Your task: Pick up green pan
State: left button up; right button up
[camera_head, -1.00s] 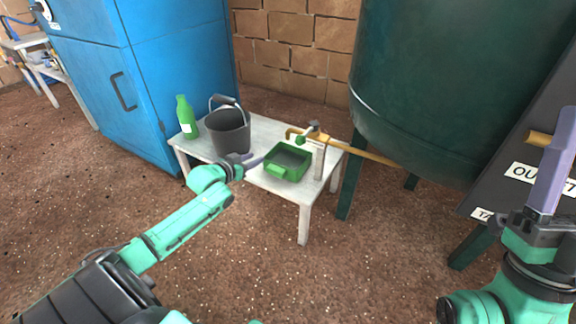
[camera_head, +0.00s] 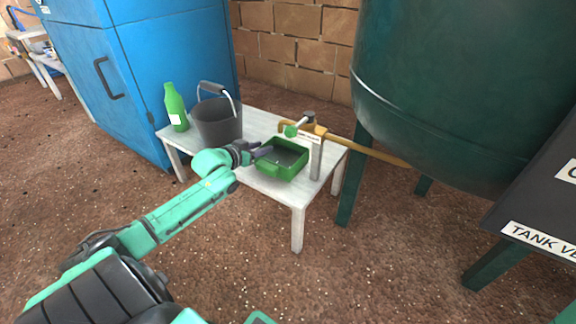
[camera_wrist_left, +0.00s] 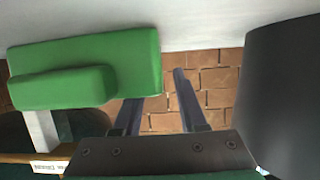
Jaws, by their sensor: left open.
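The green pan (camera_head: 291,171), a rectangular open tray with a front grip, rests on the white table under a tap. My left gripper (camera_head: 262,153) is open and empty at the pan's left edge, its fingers pointing toward the pan. In the left wrist view the pan (camera_wrist_left: 85,65) fills the upper left and hides the tip of one finger of the gripper (camera_wrist_left: 160,86). The other finger stands clear of the pan. I cannot tell whether the fingers touch it. My right gripper is out of view.
A dark bucket (camera_head: 217,124) stands close to my left gripper and shows at the right of the left wrist view (camera_wrist_left: 285,85). The tap (camera_head: 311,133) and a large green tank (camera_head: 455,90) are at right.

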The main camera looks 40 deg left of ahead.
pick_arm(q)
jog(key=shift+w+f, duration=0.25)
jog(key=shift+r, duration=0.25)
grip_shut()
dwell(1.0)
